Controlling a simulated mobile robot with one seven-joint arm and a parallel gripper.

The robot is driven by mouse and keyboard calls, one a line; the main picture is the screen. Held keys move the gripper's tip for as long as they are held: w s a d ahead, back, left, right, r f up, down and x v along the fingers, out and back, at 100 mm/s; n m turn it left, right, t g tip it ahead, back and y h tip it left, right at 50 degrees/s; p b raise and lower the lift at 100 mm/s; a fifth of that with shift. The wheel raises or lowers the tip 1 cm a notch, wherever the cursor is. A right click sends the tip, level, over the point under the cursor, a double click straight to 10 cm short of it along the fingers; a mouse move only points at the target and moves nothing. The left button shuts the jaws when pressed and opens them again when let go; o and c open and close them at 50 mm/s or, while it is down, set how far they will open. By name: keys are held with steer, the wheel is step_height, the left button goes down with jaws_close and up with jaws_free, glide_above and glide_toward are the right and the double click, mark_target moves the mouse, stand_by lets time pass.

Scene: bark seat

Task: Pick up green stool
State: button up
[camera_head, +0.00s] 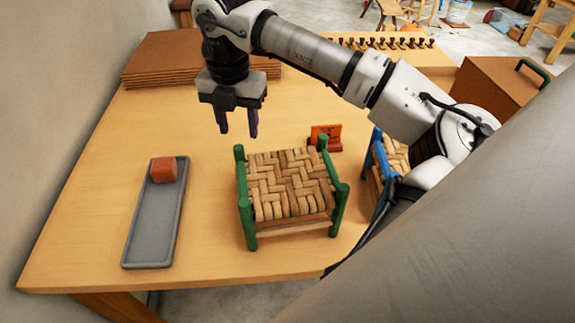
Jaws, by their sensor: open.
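The green stool (288,190) stands upright on the table in the middle of the head view. It has green corner posts and a woven bark seat. My gripper (238,128) hangs above the table, pointing down, up and to the left of the stool's back left post. Its two dark fingers are apart with nothing between them. It does not touch the stool.
A blue-posted stool (380,160) stands to the right, partly hidden by my arm. A grey tray (150,240) with an orange block (163,170) lies on the left. An orange card (326,136) stands behind the green stool. Brown boards (160,60) are stacked at the back.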

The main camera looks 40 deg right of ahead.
mark_target(238, 147)
steer(key=f, duration=0.1)
steer(key=f+p, duration=0.2)
steer(key=f, duration=0.1)
steer(key=shift+w+a, duration=0.25)
steer(key=shift+f, duration=0.6)
jaws_close()
